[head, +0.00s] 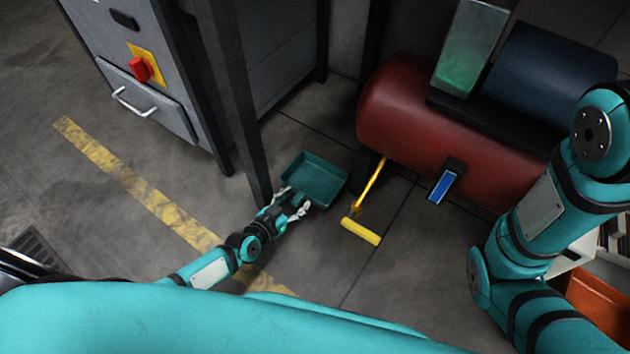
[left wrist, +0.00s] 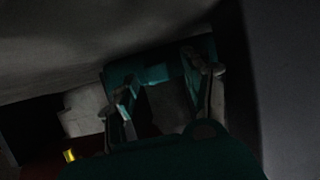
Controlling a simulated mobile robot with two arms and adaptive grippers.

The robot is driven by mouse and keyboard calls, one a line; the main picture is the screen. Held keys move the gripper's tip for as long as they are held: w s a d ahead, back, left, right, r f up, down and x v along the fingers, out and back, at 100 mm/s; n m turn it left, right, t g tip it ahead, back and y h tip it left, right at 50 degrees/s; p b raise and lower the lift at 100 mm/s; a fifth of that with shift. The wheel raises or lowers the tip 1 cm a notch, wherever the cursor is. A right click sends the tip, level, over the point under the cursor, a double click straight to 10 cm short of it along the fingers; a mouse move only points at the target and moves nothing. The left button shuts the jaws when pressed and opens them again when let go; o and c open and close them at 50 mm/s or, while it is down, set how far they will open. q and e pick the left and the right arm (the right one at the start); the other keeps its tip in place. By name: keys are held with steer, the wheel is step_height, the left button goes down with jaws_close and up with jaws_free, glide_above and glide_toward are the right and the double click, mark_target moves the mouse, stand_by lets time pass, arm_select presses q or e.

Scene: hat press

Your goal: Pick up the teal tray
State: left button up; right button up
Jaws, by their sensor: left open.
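The teal tray (head: 318,176) lies on the floor in the middle of the head view, beside the foot of a dark post. My left gripper (head: 296,204) is at the tray's near left edge, open. In the left wrist view my left gripper's fingers (left wrist: 168,88) are spread, and the teal tray (left wrist: 205,48) shows dimly behind and between them. That view is dark, and I cannot tell whether the fingers touch the tray. My right arm stands at the right of the head view; its gripper is out of sight.
A dark post (head: 236,100) rises just left of the tray. A red tank (head: 430,125) stands at the right. A yellow T-shaped tool (head: 361,231) is on the floor right of the tray. A grey cabinet (head: 150,70) is at the upper left. Floor left of the gripper is clear.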

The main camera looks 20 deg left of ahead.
arm_select(q)
jaws_close()
steer(key=shift+r, duration=0.2)
